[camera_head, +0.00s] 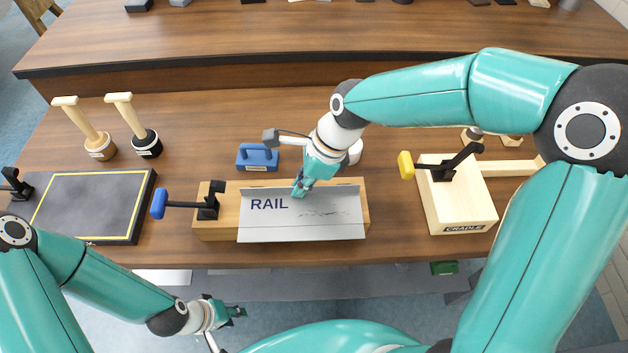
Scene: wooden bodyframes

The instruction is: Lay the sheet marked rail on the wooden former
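The wooden former (215,228) is a long block near the table's front edge, with a blue-handled black clamp (180,204) at its left end. The grey sheet marked RAIL (325,221) is over the former's middle and right, its lettering facing up. I cannot tell whether it rests fully on the wood. My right gripper (299,190) reaches down to the sheet's back edge; its fingertips look closed on it, hiding a little of that edge. My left gripper (237,312) is low, in front of the table and away from the sheet; its finger opening is unclear.
A blue tool (257,157) lies behind the former. A dark, yellow-lined board (90,207) and two wooden-handled tools (129,118) are at left. A wooden block marked CRADLE (455,209), with a yellow-handled clamp (406,165), stands right. Bare table separates former and cradle.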

